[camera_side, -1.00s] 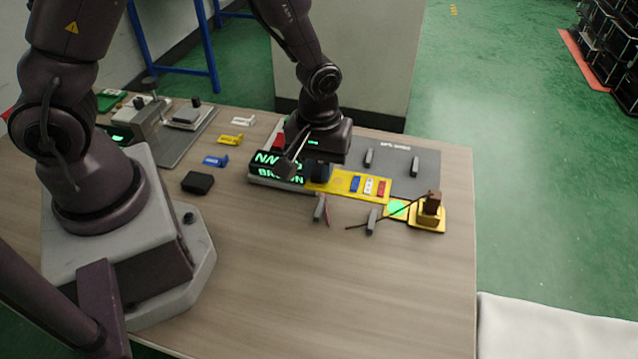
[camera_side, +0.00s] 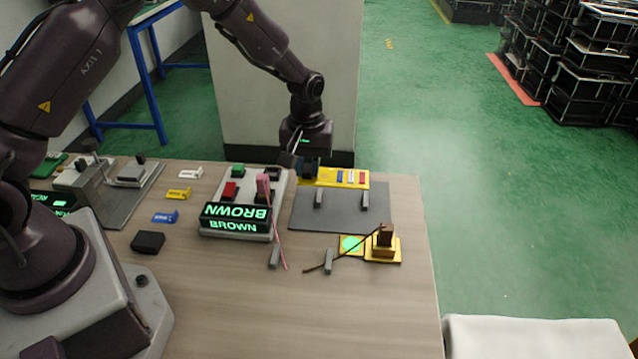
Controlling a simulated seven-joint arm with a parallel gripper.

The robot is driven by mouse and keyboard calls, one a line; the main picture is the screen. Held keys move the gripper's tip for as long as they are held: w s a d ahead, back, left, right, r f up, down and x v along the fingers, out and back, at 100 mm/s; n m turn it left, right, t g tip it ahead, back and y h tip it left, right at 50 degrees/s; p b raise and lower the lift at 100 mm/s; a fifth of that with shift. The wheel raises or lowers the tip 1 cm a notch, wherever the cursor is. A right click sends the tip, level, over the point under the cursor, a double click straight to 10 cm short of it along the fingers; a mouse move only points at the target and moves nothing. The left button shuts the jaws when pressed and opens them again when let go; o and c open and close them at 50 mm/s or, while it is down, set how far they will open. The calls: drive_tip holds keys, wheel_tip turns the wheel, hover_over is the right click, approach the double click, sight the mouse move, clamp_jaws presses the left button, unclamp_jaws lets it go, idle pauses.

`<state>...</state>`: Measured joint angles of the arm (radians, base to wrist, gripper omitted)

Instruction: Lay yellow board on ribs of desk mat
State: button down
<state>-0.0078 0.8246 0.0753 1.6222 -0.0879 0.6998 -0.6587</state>
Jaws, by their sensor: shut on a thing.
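The yellow board (camera_side: 330,178) carries small blue, white and red pieces on its right part. My gripper (camera_side: 307,167) is shut on the board's left part, and its jaws hide that end. The board appears along the back edge of the dark grey desk mat (camera_side: 345,222). I cannot tell how high it is above the mat or table. Two grey upright ribs, a left one (camera_side: 318,199) and a right one (camera_side: 365,201), stand at the mat, in front of the board in the picture. The board is apart from both.
Two more grey posts (camera_side: 274,257) (camera_side: 327,261) stand nearer on the table. A device with a BROWN display (camera_side: 234,219) and a pink lever (camera_side: 263,188) is left of the mat. A yellow fixture (camera_side: 383,248) with a thin rod is in front. The near table is clear.

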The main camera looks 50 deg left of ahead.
sight(319, 194)
drive_tip(key=w+f, duration=0.2)
drive_tip(key=f, duration=0.1)
drive_tip(key=shift+w+a+f, duration=0.1)
drive_tip(key=shift+w, duration=0.25)
drive_tip(key=shift+w+f, duration=0.1)
drive_tip(key=shift+f, duration=1.45)
drive_tip(key=shift+f, duration=0.1)
drive_tip(key=c, duration=1)
unclamp_jaws()
